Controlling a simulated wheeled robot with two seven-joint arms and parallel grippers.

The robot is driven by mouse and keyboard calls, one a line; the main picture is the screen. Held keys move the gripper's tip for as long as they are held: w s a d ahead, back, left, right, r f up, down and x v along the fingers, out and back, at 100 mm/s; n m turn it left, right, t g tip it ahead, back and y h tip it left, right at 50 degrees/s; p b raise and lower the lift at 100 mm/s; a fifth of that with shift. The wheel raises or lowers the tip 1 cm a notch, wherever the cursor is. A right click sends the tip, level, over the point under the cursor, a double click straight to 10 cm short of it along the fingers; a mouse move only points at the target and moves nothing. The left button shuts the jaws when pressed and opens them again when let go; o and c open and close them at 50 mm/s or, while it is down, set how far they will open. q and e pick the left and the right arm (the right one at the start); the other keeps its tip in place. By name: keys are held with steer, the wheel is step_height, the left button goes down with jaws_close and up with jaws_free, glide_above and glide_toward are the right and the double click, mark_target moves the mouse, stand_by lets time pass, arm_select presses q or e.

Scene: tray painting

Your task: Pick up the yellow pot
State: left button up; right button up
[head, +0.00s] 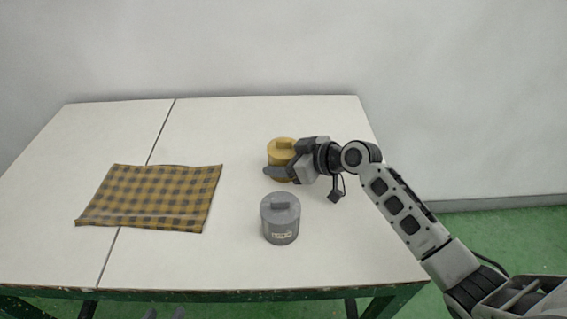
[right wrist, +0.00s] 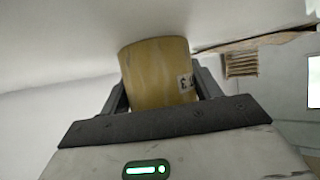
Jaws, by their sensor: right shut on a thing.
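The yellow pot (head: 281,150) is a round pot with a block-shaped knob on its lid, at the back right of the table in the head view. My right gripper (head: 280,173) reaches it from the right and is shut on it, with a finger across its lower front. In the right wrist view the pot (right wrist: 157,75) sits upright between both fingers, with part of a label showing. I cannot tell whether its base touches the table.
A grey pot (head: 281,226) with a label stands in front of the yellow pot, close to my right gripper. A yellow and black checked cloth (head: 155,195) lies flat on the left of the white table (head: 240,260). The table between cloth and pots is clear.

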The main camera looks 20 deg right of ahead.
mark_target(290, 148)
steer(key=shift+r, duration=0.1)
